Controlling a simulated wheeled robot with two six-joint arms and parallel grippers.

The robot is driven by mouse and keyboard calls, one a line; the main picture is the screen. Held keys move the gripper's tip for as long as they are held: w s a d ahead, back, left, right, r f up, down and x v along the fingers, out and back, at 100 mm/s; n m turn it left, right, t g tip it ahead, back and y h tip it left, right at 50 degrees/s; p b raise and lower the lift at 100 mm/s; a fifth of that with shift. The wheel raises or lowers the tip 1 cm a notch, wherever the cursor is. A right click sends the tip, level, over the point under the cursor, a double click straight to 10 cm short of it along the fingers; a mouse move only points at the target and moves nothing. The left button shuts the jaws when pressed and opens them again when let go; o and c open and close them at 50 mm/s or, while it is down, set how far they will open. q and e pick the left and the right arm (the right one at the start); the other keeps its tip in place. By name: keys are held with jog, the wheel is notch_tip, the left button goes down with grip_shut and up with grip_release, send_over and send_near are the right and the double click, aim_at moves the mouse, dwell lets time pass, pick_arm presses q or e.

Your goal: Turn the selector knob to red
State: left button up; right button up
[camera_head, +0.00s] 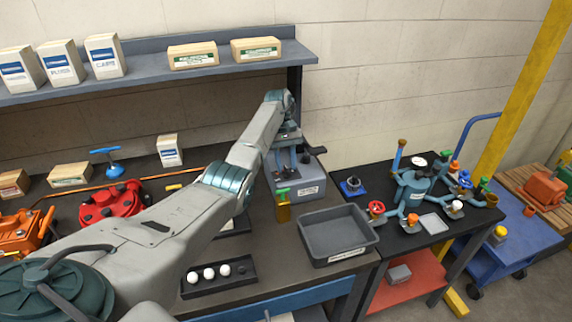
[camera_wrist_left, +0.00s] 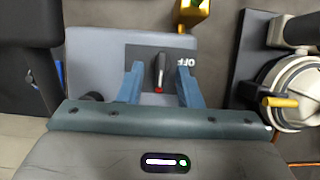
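The selector knob (camera_wrist_left: 160,71) is a small dark lever with a red mark at its near end, on a dark plate (camera_wrist_left: 178,54) lettered OFF, which reads upside down. The plate sits on a grey box (camera_wrist_left: 92,62), which also shows in the head view (camera_head: 312,172) against the back wall. My left gripper (camera_wrist_left: 160,88) is open, with its two blue fingers on either side of the knob and a visible gap to it on both sides. In the head view the left gripper (camera_head: 293,160) is over the box and the knob cannot be made out.
A shelf (camera_head: 150,82) with cartons runs above. A valve assembly (camera_head: 415,188) stands on the right table.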

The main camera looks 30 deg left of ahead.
pick_arm(q)
jog(key=shift+s+f, duration=0.1)
jog(key=shift+f, duration=0.05)
jog(key=p+v, duration=0.1)
jog(key=v, duration=0.6)
jog(key=shift+r, duration=0.2)
jog(key=shift+f, duration=0.1)
dwell(0.4)
